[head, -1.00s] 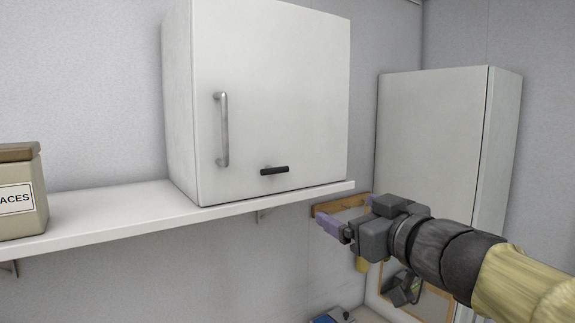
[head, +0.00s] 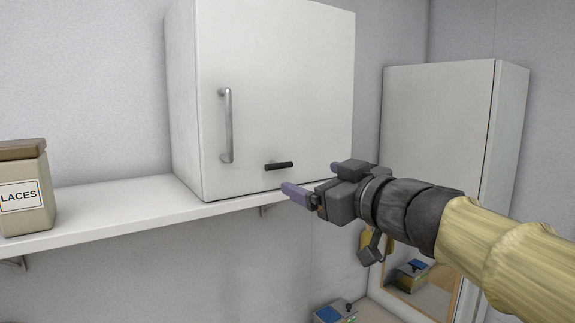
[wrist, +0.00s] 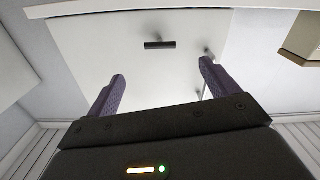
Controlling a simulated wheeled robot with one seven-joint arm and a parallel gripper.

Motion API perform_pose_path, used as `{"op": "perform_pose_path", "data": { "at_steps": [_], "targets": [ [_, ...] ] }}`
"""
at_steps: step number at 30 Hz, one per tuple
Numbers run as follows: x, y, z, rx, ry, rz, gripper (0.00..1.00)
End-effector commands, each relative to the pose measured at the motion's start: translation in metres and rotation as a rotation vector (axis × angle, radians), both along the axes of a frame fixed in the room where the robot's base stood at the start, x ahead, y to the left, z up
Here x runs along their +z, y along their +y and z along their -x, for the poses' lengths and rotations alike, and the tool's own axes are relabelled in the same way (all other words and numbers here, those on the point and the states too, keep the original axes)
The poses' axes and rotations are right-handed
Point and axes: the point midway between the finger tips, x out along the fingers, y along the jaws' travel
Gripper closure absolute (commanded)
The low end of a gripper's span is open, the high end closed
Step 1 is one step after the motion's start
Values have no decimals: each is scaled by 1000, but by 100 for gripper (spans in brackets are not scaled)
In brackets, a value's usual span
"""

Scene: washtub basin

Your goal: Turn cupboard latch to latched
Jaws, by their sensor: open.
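The cupboard (head: 285,80) is a white box with a closed door, standing on a shelf. Its latch (head: 279,166) is a short black bar low on the door, lying nearly level. The latch also shows in the wrist view (wrist: 160,45), beyond the fingertips and roughly between them. My gripper (head: 312,182) is open and empty, with purple fingers. It is in front of the cupboard's lower right part, to the right of the latch and a little below it in the head view. The fingers (wrist: 160,78) appear apart from the latch.
A grey bar handle (head: 226,125) stands upright on the door's left side. A labelled canister (head: 22,215) sits on the white shelf (head: 110,207). A tall white cabinet (head: 437,120) stands at the right. The space before the door looks clear.

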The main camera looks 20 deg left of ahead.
Motion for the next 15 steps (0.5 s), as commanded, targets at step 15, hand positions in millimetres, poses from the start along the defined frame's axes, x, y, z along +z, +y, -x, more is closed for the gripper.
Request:
{"op": "perform_pose_path", "data": {
  "at_steps": [15],
  "targets": [
    [0, 71, -60, 2, 2, 2, 13]
  ]
}}
